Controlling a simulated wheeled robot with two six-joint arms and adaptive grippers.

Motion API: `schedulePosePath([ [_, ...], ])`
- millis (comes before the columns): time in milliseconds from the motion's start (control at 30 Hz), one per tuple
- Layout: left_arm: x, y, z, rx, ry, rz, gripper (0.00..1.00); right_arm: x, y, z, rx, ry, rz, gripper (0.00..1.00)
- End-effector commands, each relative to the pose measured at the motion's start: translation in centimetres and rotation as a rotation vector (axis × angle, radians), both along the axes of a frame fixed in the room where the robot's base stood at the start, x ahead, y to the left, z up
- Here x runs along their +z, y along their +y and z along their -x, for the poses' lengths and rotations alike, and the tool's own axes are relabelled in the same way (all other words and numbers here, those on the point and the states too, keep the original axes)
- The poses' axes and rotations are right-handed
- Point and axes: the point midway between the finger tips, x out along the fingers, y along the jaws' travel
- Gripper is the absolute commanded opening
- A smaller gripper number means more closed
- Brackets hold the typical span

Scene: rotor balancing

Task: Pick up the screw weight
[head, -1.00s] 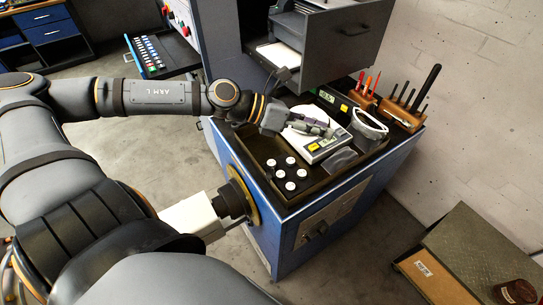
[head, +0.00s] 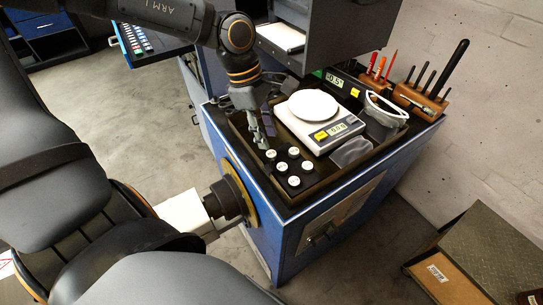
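Several screw weights (head: 294,182), small black knobs with white tops, stand in a loose cluster in the near left part of the dark tray (head: 318,190). My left gripper (head: 264,141) points down beside the far left weight (head: 271,155), a little above and behind it. Its fingers look apart, with nothing seen between them. Whether a finger touches that weight cannot be told. My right gripper is out of view.
A white scale (head: 318,120) with a round pan and a lit display stands behind the weights. Clear goggles (head: 385,108) and a small clear bag (head: 352,151) lie to its right. Wooden tool holders (head: 422,100) stand at the back right. A grey drawer cabinet (head: 335,35) overhangs the back.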

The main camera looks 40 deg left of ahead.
Motion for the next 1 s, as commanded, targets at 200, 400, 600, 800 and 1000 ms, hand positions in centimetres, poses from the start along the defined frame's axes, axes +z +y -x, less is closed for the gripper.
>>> schedulePosePath([
  [200, -0.6, -0.2, 0.0, -0.001, 0.003, 0.001, 0.32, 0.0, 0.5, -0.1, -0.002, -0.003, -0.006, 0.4],
  [400, -3.8, -0.6, 0.0, -0.002, 0.007, -0.002, 0.32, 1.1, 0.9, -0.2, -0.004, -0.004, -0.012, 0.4],
  [600, -5.5, -1.0, -0.2, -0.001, 0.002, 0.0, 0.32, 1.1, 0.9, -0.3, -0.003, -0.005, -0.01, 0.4],
  [800, -5.5, -1.0, -0.2, 0.0, 0.0, 0.001, 0.27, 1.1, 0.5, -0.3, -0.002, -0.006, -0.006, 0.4],
  [1000, -5.5, -1.0, -0.2, 0.0, 0.0, 0.001, 0.04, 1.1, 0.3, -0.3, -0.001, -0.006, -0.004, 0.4],
])
